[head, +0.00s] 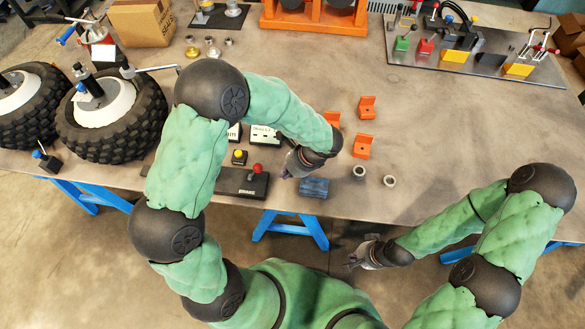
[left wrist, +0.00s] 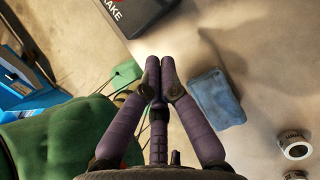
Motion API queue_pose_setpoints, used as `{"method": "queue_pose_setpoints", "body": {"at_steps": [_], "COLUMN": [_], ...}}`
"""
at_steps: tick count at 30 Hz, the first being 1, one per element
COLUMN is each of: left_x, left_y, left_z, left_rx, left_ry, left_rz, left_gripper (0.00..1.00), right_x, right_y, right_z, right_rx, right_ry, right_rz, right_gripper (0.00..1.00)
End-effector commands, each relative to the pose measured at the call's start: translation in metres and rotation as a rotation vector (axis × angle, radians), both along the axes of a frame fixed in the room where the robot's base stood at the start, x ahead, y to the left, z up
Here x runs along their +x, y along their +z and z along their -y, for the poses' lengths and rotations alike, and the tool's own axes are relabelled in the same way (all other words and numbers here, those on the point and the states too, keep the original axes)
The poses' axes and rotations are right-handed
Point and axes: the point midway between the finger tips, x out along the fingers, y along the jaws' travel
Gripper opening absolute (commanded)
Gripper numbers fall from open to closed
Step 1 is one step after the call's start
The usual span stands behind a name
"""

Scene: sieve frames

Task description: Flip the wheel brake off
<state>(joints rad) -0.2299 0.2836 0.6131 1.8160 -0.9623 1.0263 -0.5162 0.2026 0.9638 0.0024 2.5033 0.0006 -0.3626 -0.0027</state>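The wheel brake is a black base (head: 232,181) marked BRAKE near the table's front edge, with a red-knobbed lever (head: 257,168) at its right end. The base also shows at the top of the left wrist view (left wrist: 122,14), where the lever is not seen. My left gripper (head: 286,175) is just right of the brake, apart from it. In the left wrist view its fingertips (left wrist: 160,62) are together, with nothing seen between them. My right gripper (head: 350,265) hangs in front of the table edge, too small to tell open or shut.
A blue cloth-like block (head: 314,187) lies right of my left gripper. Two metal rings (head: 359,171) and orange brackets (head: 362,146) are further right. A lever panel (head: 470,55) is at the back right. The right front table is clear.

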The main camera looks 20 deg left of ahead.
Motion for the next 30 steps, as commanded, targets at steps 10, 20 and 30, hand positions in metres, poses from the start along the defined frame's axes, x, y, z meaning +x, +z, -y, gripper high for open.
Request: {"method": "queue_pose_setpoints", "body": {"at_steps": [10,20,30], "left_x": [-0.002,-0.002,-0.003], "left_y": [-0.008,-0.006,-0.003], "left_z": [-0.039,-0.047,-0.049], "left_rx": [-0.001,0.0,-0.016], "left_ry": [0.003,-0.001,0.001], "left_rz": [0.001,0.0,0.004], "left_gripper": [0.0,0.0,0.0], "right_x": [0.0,0.0,0.0], "right_y": [-0.009,-0.009,-0.005], "right_z": [0.0,0.0,0.0], "right_rx": [0.0,0.0,0.0], "right_ry": [0.0,0.0,0.0], "right_rz": [0.0,0.0,0.0], "right_gripper": [0.0,0.0,0.0]}}
